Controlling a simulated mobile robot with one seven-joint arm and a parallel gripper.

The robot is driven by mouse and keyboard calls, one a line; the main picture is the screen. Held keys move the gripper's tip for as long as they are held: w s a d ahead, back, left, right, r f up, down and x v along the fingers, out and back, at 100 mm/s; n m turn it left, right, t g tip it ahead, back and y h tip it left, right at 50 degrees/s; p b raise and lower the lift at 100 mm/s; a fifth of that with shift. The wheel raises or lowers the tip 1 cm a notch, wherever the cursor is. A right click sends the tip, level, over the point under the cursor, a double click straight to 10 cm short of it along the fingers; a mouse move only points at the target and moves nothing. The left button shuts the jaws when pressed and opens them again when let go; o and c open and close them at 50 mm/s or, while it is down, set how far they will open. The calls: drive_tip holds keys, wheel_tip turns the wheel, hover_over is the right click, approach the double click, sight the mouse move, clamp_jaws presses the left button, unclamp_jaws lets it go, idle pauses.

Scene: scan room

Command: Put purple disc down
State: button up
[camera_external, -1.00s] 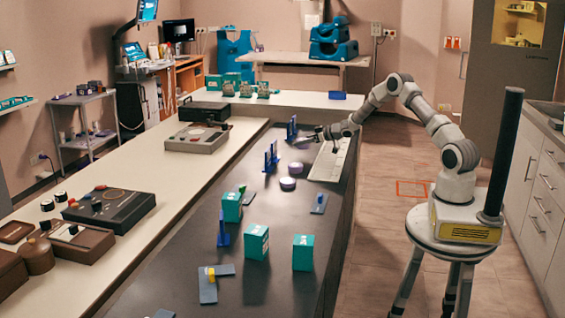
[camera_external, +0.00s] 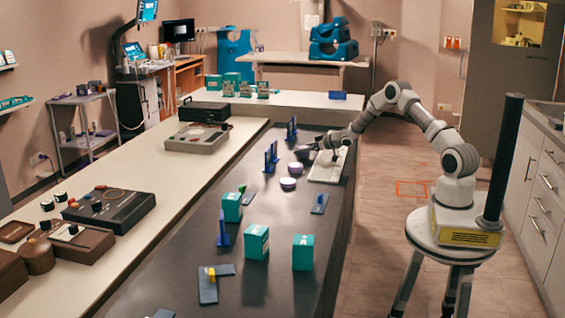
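A purple disc (camera_external: 295,168) lies on the dark counter, near the left edge of a white tray. A second, paler round piece (camera_external: 288,183) lies just in front of it. My gripper (camera_external: 303,153) is low over the counter, just behind the purple disc. At this size I cannot tell whether its fingers are open or shut, whether they hold anything, or whether they touch the disc.
The white tray (camera_external: 325,172) lies at the counter's right edge, under my wrist. Blue upright holders (camera_external: 270,157) stand left of the discs. Teal boxes (camera_external: 255,242) stand nearer the camera. The dark counter (camera_external: 180,270) has bare room at the front left.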

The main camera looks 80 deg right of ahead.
drive_tip(key=shift+o, duration=1.4)
drive_tip(key=shift+s+a+f, duration=0.15)
drive_tip(key=shift+f, duration=0.45)
drive_tip(key=shift+r, duration=0.1)
drive_tip(key=shift+r+p, duration=0.35)
drive_tip(key=shift+s+r, duration=0.15)
drive_tip(key=shift+s, duration=0.05)
drive_tip(key=v, duration=0.4)
drive_tip(key=p+v, duration=0.1)
drive_tip(key=v, duration=0.6)
drive_tip(key=shift+s+r, duration=0.15)
drive_tip(key=shift+r, duration=0.3)
